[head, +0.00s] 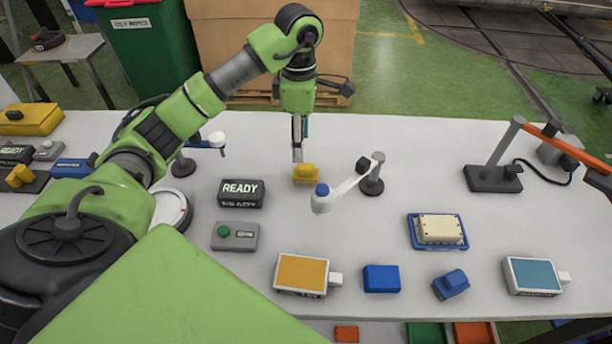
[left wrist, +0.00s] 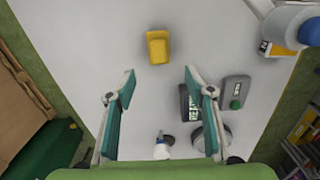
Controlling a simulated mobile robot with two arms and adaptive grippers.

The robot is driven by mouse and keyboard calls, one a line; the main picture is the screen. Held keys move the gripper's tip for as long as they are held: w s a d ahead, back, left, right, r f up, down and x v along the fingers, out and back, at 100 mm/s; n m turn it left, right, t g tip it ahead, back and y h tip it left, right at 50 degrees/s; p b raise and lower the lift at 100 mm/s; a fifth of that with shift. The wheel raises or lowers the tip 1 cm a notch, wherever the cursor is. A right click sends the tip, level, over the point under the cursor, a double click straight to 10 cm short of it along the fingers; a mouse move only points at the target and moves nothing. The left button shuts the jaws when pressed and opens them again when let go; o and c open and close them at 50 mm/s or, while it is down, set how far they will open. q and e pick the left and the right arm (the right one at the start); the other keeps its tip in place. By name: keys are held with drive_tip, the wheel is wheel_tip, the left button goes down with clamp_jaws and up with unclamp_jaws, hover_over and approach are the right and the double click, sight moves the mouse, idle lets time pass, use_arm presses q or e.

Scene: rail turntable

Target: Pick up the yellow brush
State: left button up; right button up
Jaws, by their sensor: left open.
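The yellow brush (head: 306,174), a small blocky piece, lies on the white table near the middle. It also shows in the left wrist view (left wrist: 157,47), beyond my fingertips. My left gripper (head: 298,152) points down close above and behind the brush in the head view. In the left wrist view my left gripper (left wrist: 160,74) has its two teal-padded fingers spread wide with nothing between them at the tips. The brush looks apart from both fingers. My right gripper is not in view.
A white lamp-like arm with a blue cap (head: 322,190) stands just right of the brush. A READY sign (head: 241,192) and a green-button box (head: 235,236) are to its left. An orange-topped pad (head: 302,274), a blue block (head: 381,279) and a blue brush-like piece (head: 451,284) lie nearer.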

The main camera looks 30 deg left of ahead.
sight(304, 166)
use_arm(q)
wheel_tip(304, 166, down, 5)
drive_tip(key=shift+r+p, duration=0.1)
drive_tip(key=shift+p, duration=0.3)
drive_tip(key=f, duration=0.1)
drive_tip(key=f+p, duration=0.1)
drive_tip(key=f, duration=0.1)
drive_tip(key=f+p, duration=0.1)
drive_tip(key=f, duration=0.1)
drive_tip(key=shift+w+d, duration=0.25)
drive_tip(key=shift+d, duration=0.05)
drive_tip(key=shift+f, duration=0.25)
drive_tip(key=c, duration=1.2)
